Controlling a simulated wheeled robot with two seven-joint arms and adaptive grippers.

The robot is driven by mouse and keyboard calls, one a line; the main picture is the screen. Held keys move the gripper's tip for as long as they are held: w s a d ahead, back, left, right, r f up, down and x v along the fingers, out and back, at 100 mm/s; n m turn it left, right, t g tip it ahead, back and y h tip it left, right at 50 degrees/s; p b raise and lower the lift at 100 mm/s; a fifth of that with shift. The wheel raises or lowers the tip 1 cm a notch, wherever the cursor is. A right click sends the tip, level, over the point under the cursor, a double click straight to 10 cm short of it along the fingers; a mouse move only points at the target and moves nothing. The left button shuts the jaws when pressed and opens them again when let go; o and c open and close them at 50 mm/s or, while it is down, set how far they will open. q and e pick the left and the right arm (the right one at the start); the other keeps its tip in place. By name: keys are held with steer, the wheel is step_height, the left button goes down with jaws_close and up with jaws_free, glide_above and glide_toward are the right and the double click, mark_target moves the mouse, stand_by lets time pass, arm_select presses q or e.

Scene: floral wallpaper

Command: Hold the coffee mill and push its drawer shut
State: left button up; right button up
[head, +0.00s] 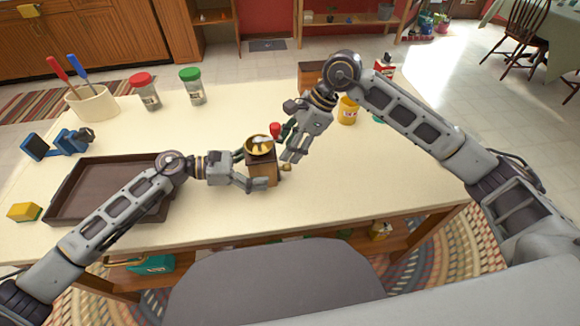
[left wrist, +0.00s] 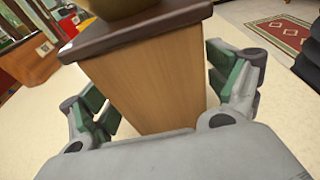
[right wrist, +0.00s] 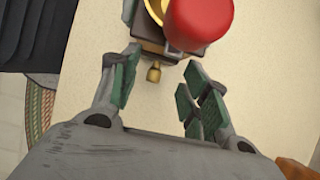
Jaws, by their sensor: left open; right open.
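The coffee mill (head: 262,171) stands upright on the cream table, with a wooden body, a brass bowl on top and a red crank knob (head: 275,130). My left gripper (head: 254,170) is open, with its fingers on either side of the mill's body (left wrist: 155,85); whether they touch it is unclear. The drawer's brass knob (right wrist: 153,72) is on the mill's right side in the head view. My right gripper (right wrist: 160,68) is open, its fingertips on either side of the knob and apart from it. How far the drawer sticks out cannot be told; the red knob hides part of the mill.
A dark tray (head: 75,176) lies on the left. Behind stand a utensil crock (head: 92,105), a red-lidded jar (head: 146,94) and a green-lidded jar (head: 192,88). A yellow mug (head: 347,110) stands beyond my right gripper.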

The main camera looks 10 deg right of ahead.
arm_select(q)
steer(key=shift+v, duration=6)
steer(key=shift+w, duration=0.1)
steer(key=shift+f, duration=0.1)
